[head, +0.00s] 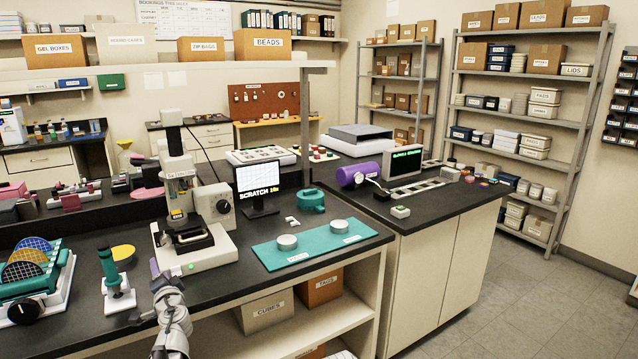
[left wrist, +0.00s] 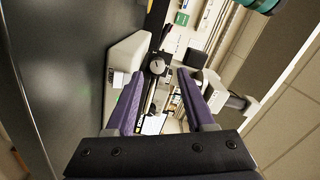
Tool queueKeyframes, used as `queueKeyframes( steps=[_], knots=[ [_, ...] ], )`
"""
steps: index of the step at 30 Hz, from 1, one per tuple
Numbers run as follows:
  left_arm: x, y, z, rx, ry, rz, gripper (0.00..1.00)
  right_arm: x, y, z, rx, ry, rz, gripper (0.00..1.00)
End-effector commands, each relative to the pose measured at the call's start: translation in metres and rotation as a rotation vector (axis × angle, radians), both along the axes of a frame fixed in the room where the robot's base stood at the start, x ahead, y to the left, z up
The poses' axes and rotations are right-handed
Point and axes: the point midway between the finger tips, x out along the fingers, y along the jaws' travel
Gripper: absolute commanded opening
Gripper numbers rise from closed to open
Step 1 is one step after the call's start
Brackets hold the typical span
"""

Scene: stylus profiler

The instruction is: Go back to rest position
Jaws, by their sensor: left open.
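My left gripper (head: 157,272) is at the front edge of the black bench, in front of the white stylus profiler (head: 195,250). Its arm comes up from the bottom of the head view. In the left wrist view the two purple fingers of the left gripper (left wrist: 158,88) stand apart with nothing between them. The profiler's white base (left wrist: 122,75) lies beyond the fingers there, and the picture is turned sideways. My right gripper is in neither view.
A teal mat (head: 315,248) with two round dishes lies right of the profiler, near a small monitor (head: 258,182). A green-topped device (head: 115,280) and a wafer rack (head: 35,280) stand to the left. Open floor (head: 520,300) lies at the right.

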Motion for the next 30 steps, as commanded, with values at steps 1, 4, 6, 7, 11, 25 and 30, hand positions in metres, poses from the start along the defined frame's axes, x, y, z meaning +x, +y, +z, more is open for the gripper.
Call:
queueKeyframes(
  steps=[1,4,6,7,11,25,30],
  knots=[
    [-0.002,-0.004,0.002,-0.017,-0.001,0.008,0.54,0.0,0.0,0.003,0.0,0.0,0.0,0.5],
    [-0.006,-0.011,0.001,-0.053,-0.002,0.03,0.54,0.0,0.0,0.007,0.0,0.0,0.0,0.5],
    [-0.009,-0.017,0.0,-0.085,0.0,0.049,0.54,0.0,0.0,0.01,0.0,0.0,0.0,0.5],
    [-0.011,-0.021,-0.001,-0.104,0.002,0.058,0.54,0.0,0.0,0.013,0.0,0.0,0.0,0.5],
    [-0.023,-0.041,-0.007,-0.201,0.022,0.109,0.54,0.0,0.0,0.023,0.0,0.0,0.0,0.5],
    [-0.159,-0.236,-0.094,-0.77,0.581,0.314,0.54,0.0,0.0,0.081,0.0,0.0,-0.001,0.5],
    [-0.23,-0.309,-0.108,-0.88,0.88,0.319,0.54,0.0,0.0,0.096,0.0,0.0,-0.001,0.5]
  ],
)
